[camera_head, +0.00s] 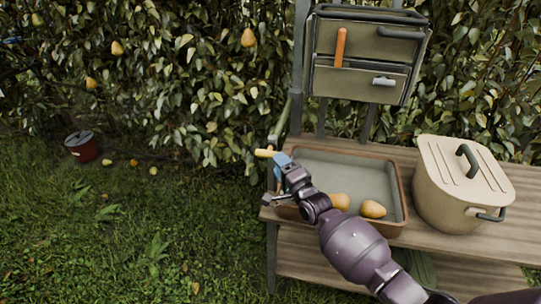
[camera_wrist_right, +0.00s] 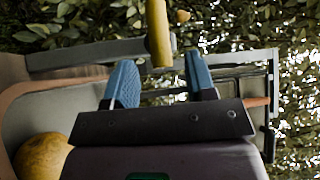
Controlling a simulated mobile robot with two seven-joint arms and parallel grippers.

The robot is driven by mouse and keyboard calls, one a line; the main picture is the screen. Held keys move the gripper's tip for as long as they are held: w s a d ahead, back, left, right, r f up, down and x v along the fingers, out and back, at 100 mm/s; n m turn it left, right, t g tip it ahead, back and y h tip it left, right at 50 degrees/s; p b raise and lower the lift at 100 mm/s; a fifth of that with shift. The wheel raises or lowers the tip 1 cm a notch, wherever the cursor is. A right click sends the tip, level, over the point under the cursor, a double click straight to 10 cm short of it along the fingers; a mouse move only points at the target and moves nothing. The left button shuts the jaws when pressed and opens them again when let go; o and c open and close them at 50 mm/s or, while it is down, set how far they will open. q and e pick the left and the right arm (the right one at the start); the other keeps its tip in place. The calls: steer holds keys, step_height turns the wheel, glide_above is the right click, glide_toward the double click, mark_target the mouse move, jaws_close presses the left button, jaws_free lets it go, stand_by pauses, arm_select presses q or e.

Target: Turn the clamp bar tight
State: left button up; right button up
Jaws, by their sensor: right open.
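The clamp bar appears to be the short yellow bar (camera_head: 265,152) at the left end of the wooden bench, by the grey post. In the right wrist view the yellow bar (camera_wrist_right: 159,32) stands upright in the picture, its lower end just past the fingertips and in line with the gap. My right gripper (camera_head: 283,161) reaches over the tray's left corner toward the bar. Its two blue fingers (camera_wrist_right: 161,75) are apart with nothing seen gripped between them. Whether a finger touches the bar is unclear. The clamp's body is mostly hidden. My left gripper is not in view.
A tray (camera_head: 398,180) with pears (camera_head: 373,209) lies under my right arm. A lidded cream pot (camera_head: 450,205) stands to its right. A red bucket (camera_head: 82,149) stands on grass at left.

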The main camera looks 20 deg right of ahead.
mark_target(271, 155)
steer(key=x, duration=0.3)
steer(key=shift+w+a+f+b, duration=0.1)
steer(key=shift+w+b, duration=0.2)
steer(key=shift+b, duration=0.05)
steer(key=shift+x, duration=0.85)
steer(key=shift+c, duration=0.3)
